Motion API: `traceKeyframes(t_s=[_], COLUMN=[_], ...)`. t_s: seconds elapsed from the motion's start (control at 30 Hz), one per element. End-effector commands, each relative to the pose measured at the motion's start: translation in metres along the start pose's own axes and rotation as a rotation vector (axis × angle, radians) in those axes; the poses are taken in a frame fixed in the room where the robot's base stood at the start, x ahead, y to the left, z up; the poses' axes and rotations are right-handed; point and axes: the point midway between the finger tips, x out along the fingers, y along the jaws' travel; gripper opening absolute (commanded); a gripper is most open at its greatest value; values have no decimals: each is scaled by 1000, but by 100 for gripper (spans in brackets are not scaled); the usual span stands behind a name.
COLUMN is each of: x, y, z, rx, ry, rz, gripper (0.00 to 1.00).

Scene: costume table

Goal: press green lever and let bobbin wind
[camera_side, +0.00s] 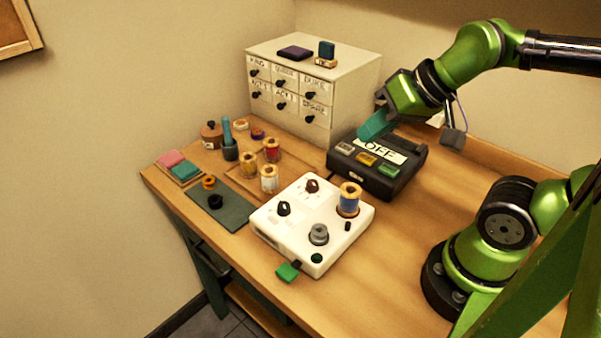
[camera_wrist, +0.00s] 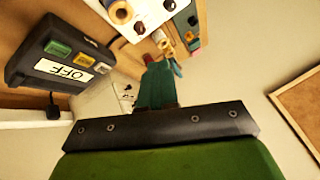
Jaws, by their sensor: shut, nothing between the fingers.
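The white bobbin winder (camera_side: 290,247) stands near the front edge of the table. Its green lever (camera_side: 289,271) sticks out at the front, beside a round green button. A grey bobbin (camera_side: 318,234) sits on the winder's top, and a blue thread spool (camera_side: 349,198) stands behind it. Part of the winder shows at the top of the wrist view (camera_wrist: 150,12); the lever does not show there. My gripper (camera_side: 365,134) has teal fingers, shut and empty, above the rear left of the black switch box, well away from the lever. Its fingers also show in the wrist view (camera_wrist: 155,82).
The black switch box (camera_side: 400,183) has an OFF label and coloured buttons; it also shows in the wrist view (camera_wrist: 28,70). A drawer cabinet (camera_side: 345,105) stands at the back. Thread spools (camera_side: 249,165) stand left of the winder. Bare table (camera_side: 420,215) lies right of the winder.

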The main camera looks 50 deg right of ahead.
Motion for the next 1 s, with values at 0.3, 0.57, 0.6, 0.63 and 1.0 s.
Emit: traceKeyframes(t_s=[0.3, 0.57, 0.6, 0.63, 1.0], x=[0, 29, 37, 43, 113], y=[0, -2, -4, -7, -63], z=[0, 10, 14, 18, 74], rx=[0, 16, 28, 40, 269], ry=[-1, -128, -172, -208, -690], rz=[0, 31, 33, 32, -36], gripper=[0, 0, 0, 0, 0])
